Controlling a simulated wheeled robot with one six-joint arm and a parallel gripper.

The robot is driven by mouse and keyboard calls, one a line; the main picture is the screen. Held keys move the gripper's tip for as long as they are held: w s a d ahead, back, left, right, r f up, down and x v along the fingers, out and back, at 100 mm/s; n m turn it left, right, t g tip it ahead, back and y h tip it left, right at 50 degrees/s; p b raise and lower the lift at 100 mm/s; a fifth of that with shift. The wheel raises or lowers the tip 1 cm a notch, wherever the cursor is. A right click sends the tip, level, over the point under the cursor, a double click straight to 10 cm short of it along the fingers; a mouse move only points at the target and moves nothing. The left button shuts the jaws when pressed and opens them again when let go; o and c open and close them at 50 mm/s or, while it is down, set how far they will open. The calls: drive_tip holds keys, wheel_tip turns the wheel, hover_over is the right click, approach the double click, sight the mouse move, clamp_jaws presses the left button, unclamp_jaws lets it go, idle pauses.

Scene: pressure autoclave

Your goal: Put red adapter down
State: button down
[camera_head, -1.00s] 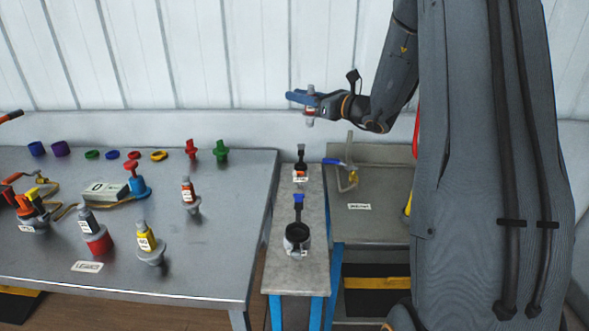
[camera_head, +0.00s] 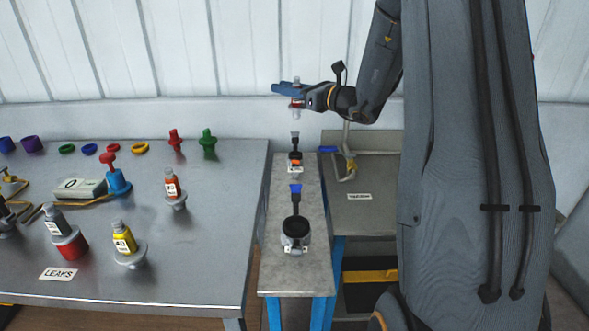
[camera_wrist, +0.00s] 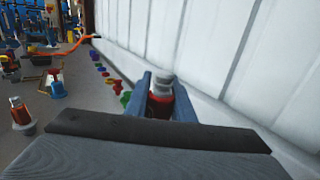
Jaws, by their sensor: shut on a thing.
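My gripper (camera_head: 288,91) is shut on the red adapter (camera_head: 297,104), a small grey piece with a red band. It holds the adapter upright in the air above the far end of the narrow grey bench (camera_head: 299,197), near the back wall. In the wrist view the adapter (camera_wrist: 161,88) stands between the two blue fingers of my gripper (camera_wrist: 158,97); the fingers and wrist hide its lower part. No surface touches it.
The large metal table (camera_head: 205,255) at left holds an orange-labelled bottle-like piece (camera_head: 172,188), a yellow one (camera_head: 124,240), and red (camera_head: 175,139) and green (camera_head: 208,143) pieces. Black clamp-like fixtures (camera_head: 295,230) stand on the narrow bench. The table's right part is clear.

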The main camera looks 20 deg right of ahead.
wheel_tip(320, 180, down, 15)
drive_tip(key=w+b, duration=0.1)
drive_tip(key=b, duration=0.2)
drive_tip(key=shift+w+f, duration=0.15)
drive_tip(key=shift+w, duration=0.1)
drive_tip(key=shift+f+b, duration=0.1)
drive_tip(key=shift+b, duration=0.25)
drive_tip(key=shift+f, duration=0.15)
drive_tip(key=c, duration=1.6)
unclamp_jaws()
drive_tip(key=shift+o, duration=0.4)
